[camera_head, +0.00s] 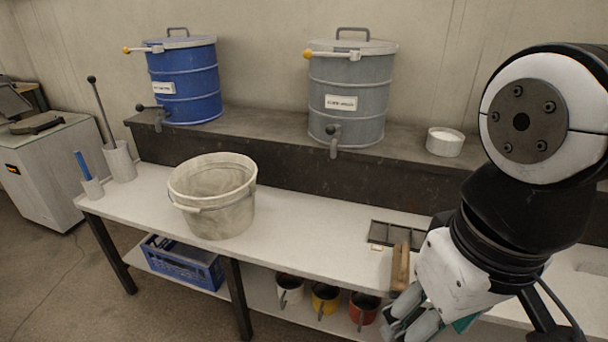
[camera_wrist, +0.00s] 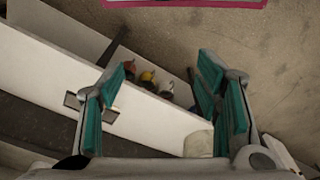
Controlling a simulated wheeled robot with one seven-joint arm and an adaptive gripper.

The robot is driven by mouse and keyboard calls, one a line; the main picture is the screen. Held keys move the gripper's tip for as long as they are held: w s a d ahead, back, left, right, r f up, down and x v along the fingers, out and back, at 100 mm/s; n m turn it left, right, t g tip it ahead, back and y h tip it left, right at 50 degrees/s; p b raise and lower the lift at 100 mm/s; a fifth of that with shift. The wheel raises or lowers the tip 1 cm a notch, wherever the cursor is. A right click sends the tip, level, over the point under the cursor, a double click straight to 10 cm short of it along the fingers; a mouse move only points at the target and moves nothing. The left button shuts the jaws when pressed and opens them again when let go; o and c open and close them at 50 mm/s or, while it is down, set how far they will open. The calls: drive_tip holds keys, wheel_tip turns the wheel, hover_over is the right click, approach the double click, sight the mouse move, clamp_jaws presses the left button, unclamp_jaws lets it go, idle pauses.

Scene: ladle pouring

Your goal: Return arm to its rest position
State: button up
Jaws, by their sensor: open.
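My arm is at the right of the head view. My gripper (camera_head: 408,318) points down in front of the bench's front edge, partly cut off by the bottom of the picture. In the wrist view my gripper (camera_wrist: 163,88) has its teal-padded fingers wide apart with nothing between them at the tips. Beyond the gap, the floor, the bench edge and several mugs show at a distance.
The white bench (camera_head: 300,235) holds a pale bucket (camera_head: 212,192), a dark tray (camera_head: 383,232) and a wooden piece (camera_head: 400,268) close beside my gripper. White (camera_head: 289,290), yellow (camera_head: 325,298) and red (camera_head: 363,308) mugs stand below. Blue (camera_head: 186,85) and grey (camera_head: 349,95) drums stand behind.

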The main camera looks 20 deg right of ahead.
wheel_tip(320, 180, up, 18)
drive_tip(key=t+p, duration=0.3)
drive_tip(key=p, duration=1.3)
drive_tip(key=shift+r, duration=0.15)
drive_tip(key=shift+a, duration=0.1)
drive_tip(key=shift+c, duration=0.6)
